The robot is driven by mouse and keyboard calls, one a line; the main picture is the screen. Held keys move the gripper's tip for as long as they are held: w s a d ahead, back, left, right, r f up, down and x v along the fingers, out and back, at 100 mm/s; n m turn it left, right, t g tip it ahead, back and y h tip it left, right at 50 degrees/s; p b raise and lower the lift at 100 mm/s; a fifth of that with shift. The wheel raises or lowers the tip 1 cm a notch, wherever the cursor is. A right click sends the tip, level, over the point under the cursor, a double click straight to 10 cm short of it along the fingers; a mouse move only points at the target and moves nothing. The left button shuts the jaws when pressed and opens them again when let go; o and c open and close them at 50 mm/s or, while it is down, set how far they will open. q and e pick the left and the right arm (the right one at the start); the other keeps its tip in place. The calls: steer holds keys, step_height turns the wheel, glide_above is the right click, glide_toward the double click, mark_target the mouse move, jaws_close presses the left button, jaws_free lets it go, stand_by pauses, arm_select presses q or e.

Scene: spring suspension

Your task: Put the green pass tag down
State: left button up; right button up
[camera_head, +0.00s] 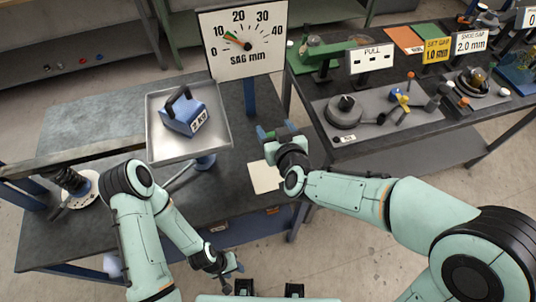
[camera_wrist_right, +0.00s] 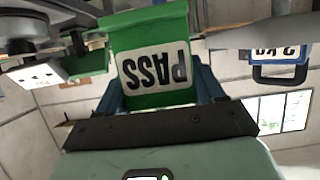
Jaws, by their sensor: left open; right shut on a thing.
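The green pass tag (camera_wrist_right: 150,32) fills the middle of the right wrist view, with a white label reading PASS upside down. My right gripper (camera_wrist_right: 160,92) is shut on it, with a blue finger on each side. In the head view my right gripper (camera_head: 279,131) is by the right edge of the left bench, above and behind a cream square pad (camera_head: 264,178). The tag is mostly hidden there and its height above the bench is hard to judge. My left gripper (camera_head: 231,268) is open and empty, low in front of the bench.
A blue 2 KG weight (camera_head: 184,112) stands on a metal tray (camera_head: 223,135). A SAG mm dial (camera_head: 244,38) stands behind it, its needle near 10. The right bench (camera_head: 430,119) holds fixtures and signs. Bare bench surface (camera_head: 225,195) lies left of the pad.

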steer(key=shift+a+f, duration=0.15)
steer(key=shift+a, duration=0.05)
arm_select(q)
steer(key=s+f+b, duration=0.3)
steer(key=f+b, duration=0.2)
steer(key=f, duration=0.1)
arm_select(e)
steer(key=shift+s+d+f, duration=0.1)
steer(key=shift+s+f, duration=0.05)
steer(key=shift+f, duration=9.35)
steer(key=shift+f+b, duration=0.25)
steer(key=shift+b, duration=0.25)
arm_select(q)
steer(key=shift+s+f+g, duration=0.1)
steer(key=shift+f+g, duration=0.15)
steer(key=shift+g, duration=0.05)
arm_select(e)
steer(key=o, duration=1)
steer(key=shift+r, duration=0.1)
